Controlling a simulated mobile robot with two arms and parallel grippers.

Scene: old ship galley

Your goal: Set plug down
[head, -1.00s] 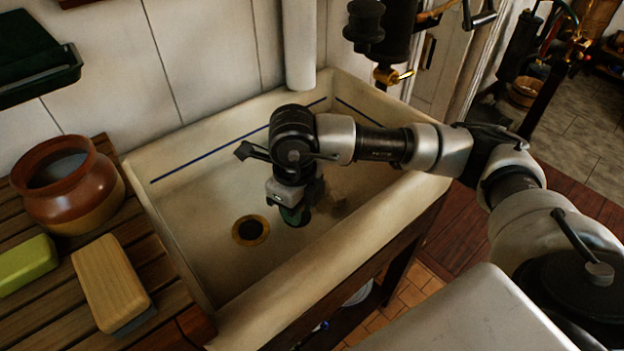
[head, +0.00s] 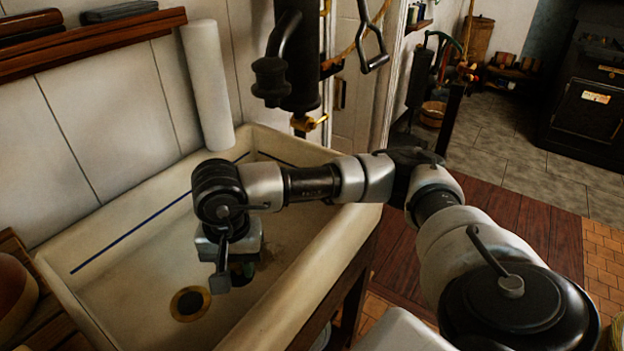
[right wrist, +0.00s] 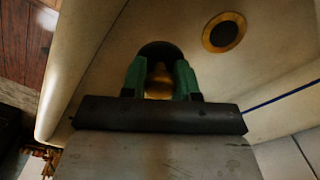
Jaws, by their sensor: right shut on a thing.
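The plug (right wrist: 159,82) shows in the right wrist view as a brass knob on a dark round body. My right gripper (right wrist: 160,84) has its green fingers shut on the knob, with the dark body beyond the fingertips. In the head view my right gripper (head: 242,270) points down inside the pale sink (head: 130,285), to the right of the brass-rimmed drain hole (head: 190,303). The drain hole, open and dark, also shows in the right wrist view (right wrist: 224,32). I cannot tell whether the plug touches the sink floor. My left gripper is not in view.
The sink walls surround my right gripper, with the front rim (head: 300,265) close by. A dark pump (head: 297,70) stands behind the sink, and a white upright cylinder (head: 206,85) is at its back corner. A wooden slatted counter (head: 45,325) lies at left.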

